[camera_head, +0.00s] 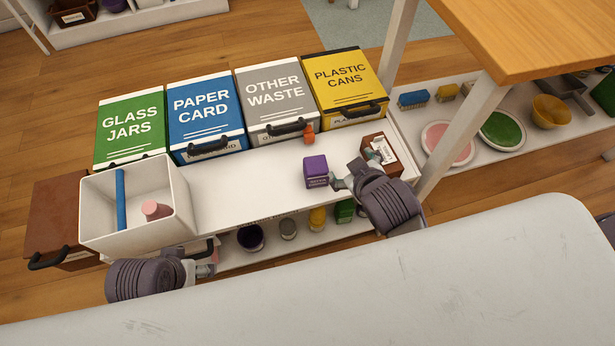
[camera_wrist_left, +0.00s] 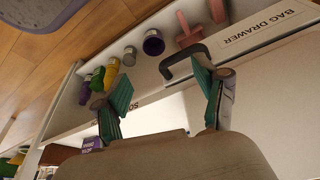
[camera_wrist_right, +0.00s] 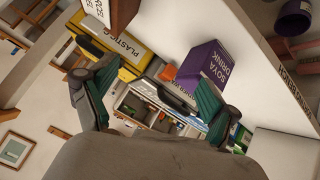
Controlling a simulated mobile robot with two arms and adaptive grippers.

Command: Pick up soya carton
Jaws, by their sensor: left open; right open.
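The soya carton (camera_head: 316,168) is a purple box with white lettering, upright on the white counter. In the right wrist view the carton (camera_wrist_right: 203,62) shows beside one finger, and its label reads SOYA DRINK. My right gripper (camera_head: 342,183) is open, just right of the carton in the head view; I cannot tell whether a finger touches it. Its two green-padded fingers (camera_wrist_right: 155,92) stand wide apart. My left gripper (camera_head: 212,258) is low at the counter's front left. In the left wrist view it is open and empty (camera_wrist_left: 163,92), near a dark drawer handle.
Four labelled bins stand behind, including the yellow plastic cans bin (camera_head: 342,76). A white box (camera_head: 178,222) holds a blue stick and a pink item. A brown box (camera_head: 388,150) and a small orange item (camera_head: 309,134) are near the carton. Cups stand on the lower shelf.

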